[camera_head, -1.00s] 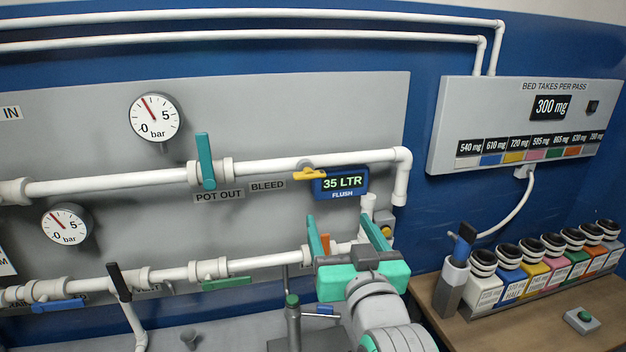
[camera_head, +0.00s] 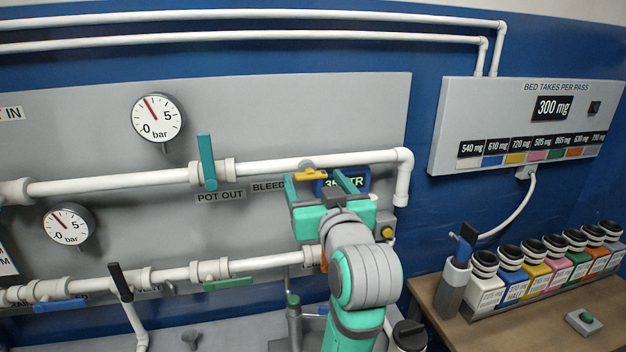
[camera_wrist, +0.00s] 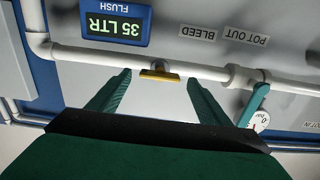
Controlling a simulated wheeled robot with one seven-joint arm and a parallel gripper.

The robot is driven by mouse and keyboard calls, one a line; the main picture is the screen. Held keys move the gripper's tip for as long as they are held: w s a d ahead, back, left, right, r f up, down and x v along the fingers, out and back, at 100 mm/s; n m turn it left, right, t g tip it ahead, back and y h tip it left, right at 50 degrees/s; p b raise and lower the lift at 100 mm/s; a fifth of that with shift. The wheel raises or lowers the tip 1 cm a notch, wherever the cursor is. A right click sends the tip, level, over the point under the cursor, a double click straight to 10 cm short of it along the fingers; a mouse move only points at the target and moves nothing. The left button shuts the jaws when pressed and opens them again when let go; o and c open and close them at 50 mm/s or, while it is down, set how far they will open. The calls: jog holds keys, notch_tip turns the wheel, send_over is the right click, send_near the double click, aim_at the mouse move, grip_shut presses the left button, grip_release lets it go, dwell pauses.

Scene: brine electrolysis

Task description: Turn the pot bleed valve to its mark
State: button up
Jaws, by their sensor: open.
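The bleed valve has a small yellow handle (camera_head: 308,176) on the upper white pipe, beside the BLEED label (camera_head: 268,187). In the wrist view the yellow handle (camera_wrist: 159,75) lies along the pipe, beyond and between my fingertips. My gripper (camera_head: 318,182) is open and empty, just in front of the valve; its fingers also show in the wrist view (camera_wrist: 158,80). I see no contact with the handle. I cannot make out a mark on the valve. My fingers partly cover the flush display (camera_head: 358,184), which reads 35 LTR in the wrist view (camera_wrist: 115,24).
A teal-handled valve (camera_head: 207,162) labelled POT OUT stands left on the same pipe. Below runs a second pipe (camera_head: 170,275) with blue, black and green handles. A wooden bench (camera_head: 530,322) with several coloured bottles is at right. Two gauges (camera_head: 157,118) are at left.

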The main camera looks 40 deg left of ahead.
jog(key=shift+x, duration=0.85)
jog(key=shift+c, duration=0.4)
jog(key=c, duration=1)
